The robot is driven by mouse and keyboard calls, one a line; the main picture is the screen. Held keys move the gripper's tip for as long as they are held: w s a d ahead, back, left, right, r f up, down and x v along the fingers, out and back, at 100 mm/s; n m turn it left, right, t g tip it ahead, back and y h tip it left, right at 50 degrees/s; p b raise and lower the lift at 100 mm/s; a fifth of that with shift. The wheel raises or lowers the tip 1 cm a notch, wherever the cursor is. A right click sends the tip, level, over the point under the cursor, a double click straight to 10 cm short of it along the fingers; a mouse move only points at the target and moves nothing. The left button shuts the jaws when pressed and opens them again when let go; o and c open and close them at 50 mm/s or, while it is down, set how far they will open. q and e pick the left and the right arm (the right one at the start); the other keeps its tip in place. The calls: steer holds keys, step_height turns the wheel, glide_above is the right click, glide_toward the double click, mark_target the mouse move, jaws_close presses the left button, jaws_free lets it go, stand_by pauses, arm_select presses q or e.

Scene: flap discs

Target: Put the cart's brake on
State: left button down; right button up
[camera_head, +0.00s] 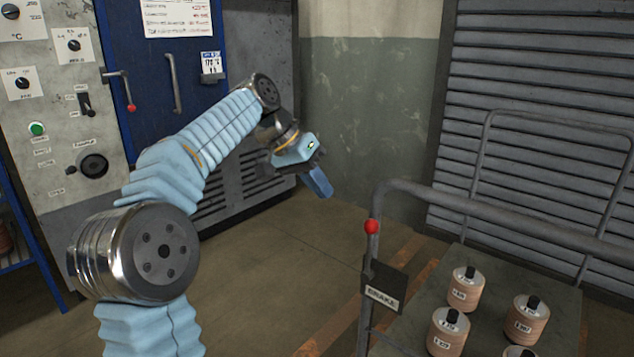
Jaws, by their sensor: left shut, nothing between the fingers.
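The cart (572,306) stands at the lower right, with a grey deck and a tubular rail. Its brake lever (371,227) has a red ball knob and stands roughly upright at the cart's near left corner. A dark plate marked BRAKE (383,297) is fixed below the knob. My left gripper (319,184) is shut and empty, in the air to the upper left of the knob and apart from it, its blue fingers pointing down and right. My right gripper is not in view.
Several labelled spools (464,290) stand on the cart deck. A control panel (62,150) with dials and a blue door (150,75) is at the left. A slatted shutter (530,80) is behind the cart. Bare floor (270,280) lies left of the cart.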

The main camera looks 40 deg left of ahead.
arm_select(q)
steer(key=w+d+f, duration=0.2)
steer(key=d+f, duration=0.3)
steer(key=d, duration=0.1)
steer(key=shift+w+f, duration=0.15)
steer(key=shift+w, duration=0.15)
steer(key=shift+d+b, duration=0.1)
steer(key=shift+b, duration=0.2)
